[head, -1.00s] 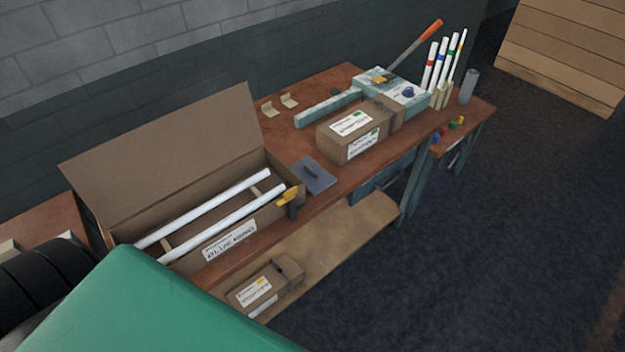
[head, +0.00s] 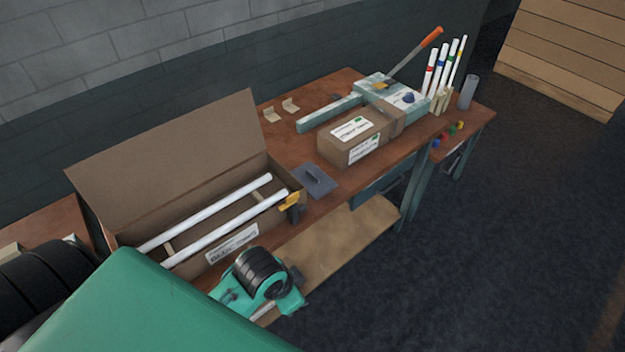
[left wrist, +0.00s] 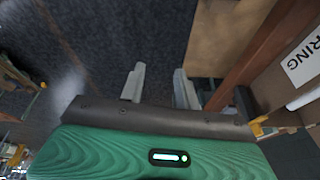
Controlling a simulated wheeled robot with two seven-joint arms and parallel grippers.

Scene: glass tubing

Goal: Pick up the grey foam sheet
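A flat dark grey piece (head: 318,184), which looks like the grey foam sheet, lies on the wooden bench just right of the open carton. A darker bar-like shape is on top of it. My left gripper (left wrist: 158,86) shows in the left wrist view with two fingers apart and nothing between them. It is over the floor beside the bench front, away from the sheet. In the head view a green and black part of my arm is in front of the carton, and the fingers are not clear there. My right gripper is not in view.
The open carton (head: 232,242) holds two white tubes (head: 225,222), with a yellow and black item (head: 291,203) at its right corner. A closed box (head: 345,140) stands behind and right of the sheet. A long-handled teal tool (head: 385,92) and upright tubes (head: 442,70) stand farther back.

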